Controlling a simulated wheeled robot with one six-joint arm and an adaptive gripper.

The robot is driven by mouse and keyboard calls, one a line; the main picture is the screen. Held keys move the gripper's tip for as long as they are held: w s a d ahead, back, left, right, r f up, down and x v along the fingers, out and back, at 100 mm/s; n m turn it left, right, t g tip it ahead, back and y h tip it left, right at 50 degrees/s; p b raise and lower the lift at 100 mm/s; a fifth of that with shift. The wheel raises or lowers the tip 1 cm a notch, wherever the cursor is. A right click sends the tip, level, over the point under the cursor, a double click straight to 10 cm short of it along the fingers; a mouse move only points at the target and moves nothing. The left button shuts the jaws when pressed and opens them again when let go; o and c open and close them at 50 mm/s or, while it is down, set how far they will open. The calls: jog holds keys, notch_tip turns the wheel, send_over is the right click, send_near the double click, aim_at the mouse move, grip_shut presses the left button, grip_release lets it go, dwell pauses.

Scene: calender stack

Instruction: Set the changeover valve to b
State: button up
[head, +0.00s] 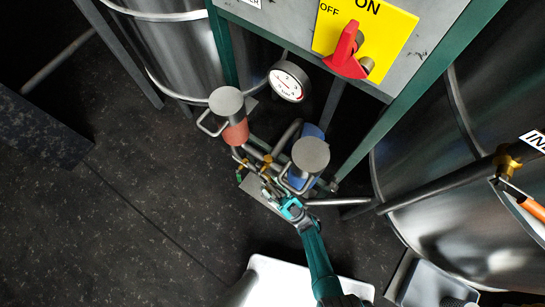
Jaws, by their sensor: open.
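The piping between two capped canisters carries brass fittings (267,160). The changeover valve is probably here, but I cannot make out its handle position or any a or b mark. The left canister has a red body (236,133) under a grey lid with a handle. The right one has a blue body (303,183) under a similar lid (311,154). My gripper (268,188) is open, just below the brass fittings and left of the blue canister. It overlaps a grey plate (260,200). Whether it touches the valve is hidden at this size.
A round gauge (287,82) stands above the canisters. A yellow ON/OFF panel with a red handle (346,52) is at the top. Large steel tanks (470,180) flank the green frame (400,110). An orange-handled lever (522,203) is at right.

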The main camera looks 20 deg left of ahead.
aim_at(273, 188)
jog(key=shift+r, duration=4.45)
jog(key=shift+d, duration=0.15)
jog(key=v, duration=1.2)
jog(key=shift+s+d+r, duration=0.2)
jog(key=shift+d+r, duration=0.05)
jog(key=shift+d, duration=0.15)
jog(key=shift+c, duration=0.2)
